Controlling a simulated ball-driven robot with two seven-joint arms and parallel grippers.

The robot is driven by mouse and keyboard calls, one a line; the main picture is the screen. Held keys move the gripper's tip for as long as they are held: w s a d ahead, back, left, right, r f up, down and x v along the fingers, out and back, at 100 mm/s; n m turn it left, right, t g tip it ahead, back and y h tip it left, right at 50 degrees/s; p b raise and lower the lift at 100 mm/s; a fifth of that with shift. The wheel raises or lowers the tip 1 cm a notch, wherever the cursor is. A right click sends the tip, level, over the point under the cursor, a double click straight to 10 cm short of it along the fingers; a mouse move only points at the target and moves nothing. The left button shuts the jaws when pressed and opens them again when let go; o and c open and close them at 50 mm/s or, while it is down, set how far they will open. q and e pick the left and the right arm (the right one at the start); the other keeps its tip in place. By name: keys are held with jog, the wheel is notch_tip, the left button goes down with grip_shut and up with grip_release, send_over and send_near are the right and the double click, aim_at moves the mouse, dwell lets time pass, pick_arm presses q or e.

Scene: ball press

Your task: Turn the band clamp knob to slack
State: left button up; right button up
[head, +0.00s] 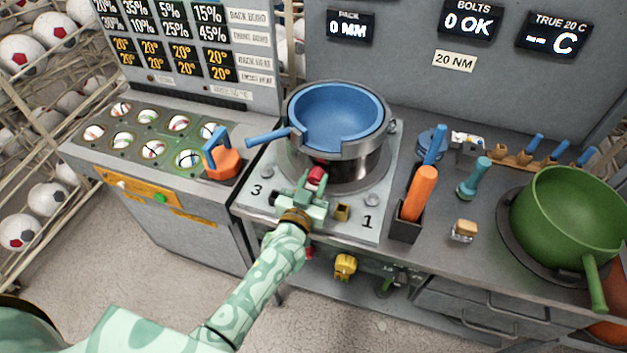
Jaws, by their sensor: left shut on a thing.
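A blue bowl-shaped mould (338,112) with a blue handle sits in a grey metal band (350,148) on the press plate. A red knob (316,174) shows at the front of the band, low and a little left of its middle. My left gripper (315,184) comes in from the front left and is shut on the red knob, which its fingers partly cover. How far the knob is turned cannot be seen. My right gripper is not in view.
The press plate (262,196) bears the numbers 3 and 1. An orange-handled tool stands in a black holder (405,226) to the right. A green pot (565,222) stands far right. An orange block (222,163) with a blue handle is at left. A yellow knob (344,266) is below.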

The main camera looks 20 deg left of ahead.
pick_arm(q)
jog(key=shift+n, duration=0.3)
jog(key=o, duration=1)
jog(key=shift+s, duration=0.15)
jog(key=s, duration=0.5)
jog(key=s+p, duration=0.1)
jog(key=s, duration=1)
jog(key=shift+a, duration=0.3)
